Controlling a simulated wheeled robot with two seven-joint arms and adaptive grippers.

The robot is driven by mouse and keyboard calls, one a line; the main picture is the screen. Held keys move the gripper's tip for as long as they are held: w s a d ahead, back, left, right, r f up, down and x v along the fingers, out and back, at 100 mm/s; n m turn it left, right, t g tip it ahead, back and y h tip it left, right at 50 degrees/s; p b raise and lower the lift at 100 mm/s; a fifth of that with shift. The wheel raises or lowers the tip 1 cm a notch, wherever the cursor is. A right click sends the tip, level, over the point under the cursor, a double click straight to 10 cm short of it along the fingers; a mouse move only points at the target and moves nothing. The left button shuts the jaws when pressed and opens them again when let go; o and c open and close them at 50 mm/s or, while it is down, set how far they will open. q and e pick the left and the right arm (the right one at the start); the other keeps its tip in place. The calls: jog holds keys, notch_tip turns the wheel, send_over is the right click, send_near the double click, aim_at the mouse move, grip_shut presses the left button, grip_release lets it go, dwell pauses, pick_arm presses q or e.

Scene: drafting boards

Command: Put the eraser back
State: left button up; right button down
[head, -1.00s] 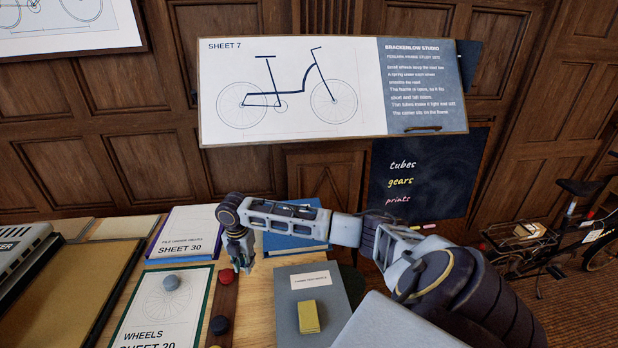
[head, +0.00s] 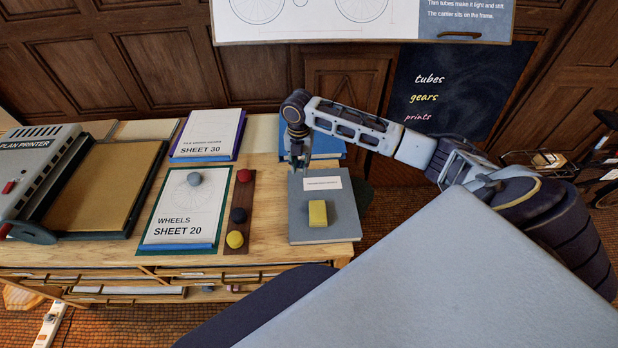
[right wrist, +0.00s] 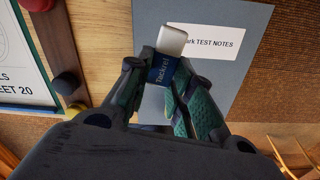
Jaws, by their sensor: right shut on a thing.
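The eraser (right wrist: 171,42), a white block in a blue sleeve lettered "Tackret", is between the fingers of my right gripper (right wrist: 160,78) in the right wrist view. The fingers are shut on the sleeve and the white end sticks out beyond them. In the head view my right gripper (head: 297,160) is at the far left corner of a grey folder (head: 305,228); I cannot make out the eraser there. The folder carries a white label (right wrist: 206,43) ending in "TEST NOTES". My left gripper is not in view.
A yellow block (head: 318,213) lies on the folder. Left of it, a brown strip (head: 239,196) holds red, black and yellow round pieces. Sheet 20 (head: 184,212) bears a grey round piece (head: 194,179). A plan printer (head: 38,160) stands left. A blue item (head: 325,146) lies behind the folder.

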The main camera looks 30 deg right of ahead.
jog(key=shift+s+d+n, duration=0.1)
jog(key=shift+s+n, duration=0.15)
jog(key=shift+n, duration=0.15)
jog(key=shift+s+n, duration=0.1)
jog(key=shift+n, duration=0.3)
jog(key=shift+s+n, duration=0.1)
jog(key=shift+n, duration=0.3)
send_over(303, 189)
jog(key=shift+d+f, duration=0.15)
jog(key=shift+f, duration=3)
jog(key=shift+f+p, duration=0.35)
jog(key=shift+f, duration=1.55)
